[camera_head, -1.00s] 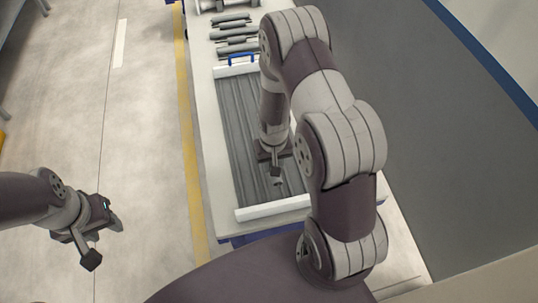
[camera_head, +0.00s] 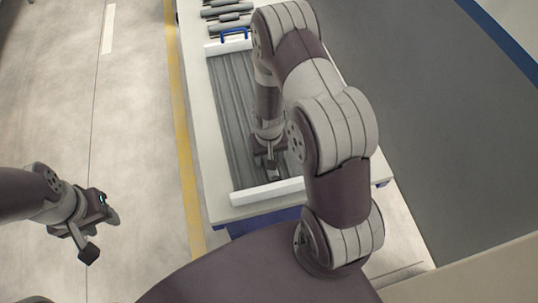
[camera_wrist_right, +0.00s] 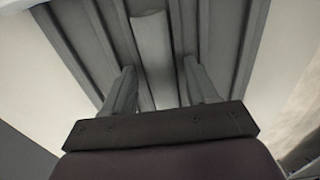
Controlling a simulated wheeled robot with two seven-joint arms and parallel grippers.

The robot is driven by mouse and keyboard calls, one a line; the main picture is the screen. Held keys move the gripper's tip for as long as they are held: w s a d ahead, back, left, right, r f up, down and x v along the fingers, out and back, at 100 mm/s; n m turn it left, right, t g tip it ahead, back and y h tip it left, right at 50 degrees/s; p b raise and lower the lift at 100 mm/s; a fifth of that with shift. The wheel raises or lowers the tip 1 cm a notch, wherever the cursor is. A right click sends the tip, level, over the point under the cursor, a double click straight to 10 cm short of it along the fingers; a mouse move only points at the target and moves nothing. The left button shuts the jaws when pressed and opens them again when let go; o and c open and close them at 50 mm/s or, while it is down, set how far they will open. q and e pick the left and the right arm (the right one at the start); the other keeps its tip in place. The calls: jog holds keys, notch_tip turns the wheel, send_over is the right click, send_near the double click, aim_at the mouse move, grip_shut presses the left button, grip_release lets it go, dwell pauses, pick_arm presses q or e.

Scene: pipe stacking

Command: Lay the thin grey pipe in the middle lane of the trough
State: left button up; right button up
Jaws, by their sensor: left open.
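The trough (camera_head: 228,105) lies on the table in the head view, with dark grey lengthwise lanes and white end bars. In the right wrist view, a light grey pipe (camera_wrist_right: 152,50) lines up with a lane near the middle of the trough (camera_wrist_right: 215,35); whether it rests on the lane floor is unclear. My right gripper (camera_wrist_right: 160,75) has its fingers apart on either side of the pipe, with small gaps visible. In the head view, the right gripper (camera_head: 270,160) is low over the near part of the trough. My left gripper (camera_head: 104,232) is open and empty, off to the left.
Several short grey pipes (camera_head: 228,18) lie on the table beyond the trough, past a blue handle (camera_head: 234,33). The table edge (camera_head: 197,120) runs along the left. My right arm hides the trough's right side. The floor under the left gripper is clear.

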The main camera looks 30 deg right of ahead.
notch_tip(320, 180, up, 13)
jog(key=shift+f+p, duration=0.15)
jog(key=shift+p, duration=0.3)
dwell(0.4)
jog(key=s+a+r+n+p, duration=0.1)
jog(key=s+a+r, duration=0.1)
jog(key=s+r, duration=0.2)
jog(key=s+a+r+n+t+p, duration=0.1)
jog(key=s+a+r, duration=0.2)
jog(key=r, duration=0.5)
jog(key=shift+s+n+p, duration=0.4)
jog(key=shift+s, duration=0.1)
